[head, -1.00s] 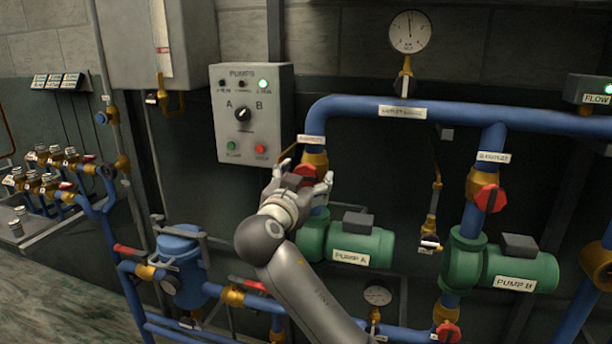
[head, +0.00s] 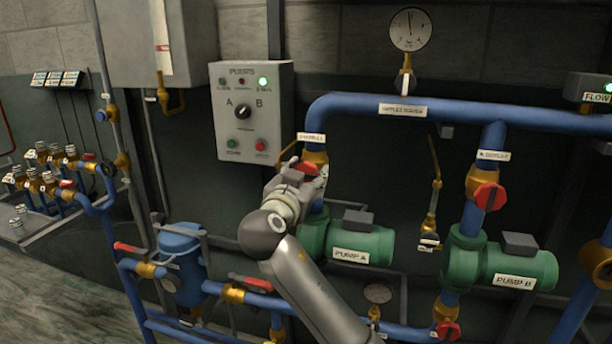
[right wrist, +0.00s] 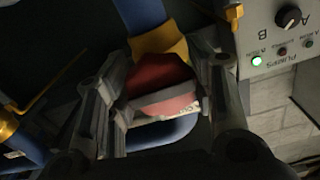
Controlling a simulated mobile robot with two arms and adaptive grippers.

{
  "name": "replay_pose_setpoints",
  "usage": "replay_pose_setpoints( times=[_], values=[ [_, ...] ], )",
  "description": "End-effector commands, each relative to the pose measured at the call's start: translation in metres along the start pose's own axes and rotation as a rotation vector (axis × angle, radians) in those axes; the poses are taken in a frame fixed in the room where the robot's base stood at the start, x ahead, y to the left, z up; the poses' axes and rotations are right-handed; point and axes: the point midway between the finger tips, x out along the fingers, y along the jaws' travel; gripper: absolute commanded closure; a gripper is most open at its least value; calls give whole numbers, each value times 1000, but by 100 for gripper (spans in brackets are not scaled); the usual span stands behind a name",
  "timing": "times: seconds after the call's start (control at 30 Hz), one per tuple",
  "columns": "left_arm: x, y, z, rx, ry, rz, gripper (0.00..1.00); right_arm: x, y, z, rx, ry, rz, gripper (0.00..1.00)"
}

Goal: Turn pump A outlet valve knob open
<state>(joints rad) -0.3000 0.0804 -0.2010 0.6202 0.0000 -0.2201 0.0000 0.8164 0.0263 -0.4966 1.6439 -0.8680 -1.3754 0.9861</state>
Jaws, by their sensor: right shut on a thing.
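The pump A outlet valve knob is red (head: 307,168) and sits on a brass valve body (head: 316,158) on the blue pipe above the green pump A (head: 362,246). My right gripper (head: 297,176) is shut on this knob, its fingers on either side. In the right wrist view the red knob (right wrist: 162,82) lies between the fingers, with the brass body and blue pipe behind it. Part of the knob is hidden by the gripper in the head view. My left gripper is not in view.
The PUMPS control box (head: 252,112) is close at the upper left of my gripper. Pump B (head: 500,265) and its red outlet knob (head: 490,197) are to the right. A blue strainer (head: 181,262) stands at lower left. A gauge (head: 411,30) is above the blue header pipe.

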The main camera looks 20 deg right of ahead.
Motion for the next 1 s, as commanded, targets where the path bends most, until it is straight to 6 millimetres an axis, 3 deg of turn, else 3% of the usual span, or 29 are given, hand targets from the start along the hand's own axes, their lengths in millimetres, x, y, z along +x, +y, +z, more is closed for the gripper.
replay_pose_setpoints(
  times=[0.37,1.0],
  values=[
    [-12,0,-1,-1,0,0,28,0,0,-1,-204,-3,1,74],
    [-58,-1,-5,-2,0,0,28,0,1,-3,-810,-4,-1,74]
  ],
)
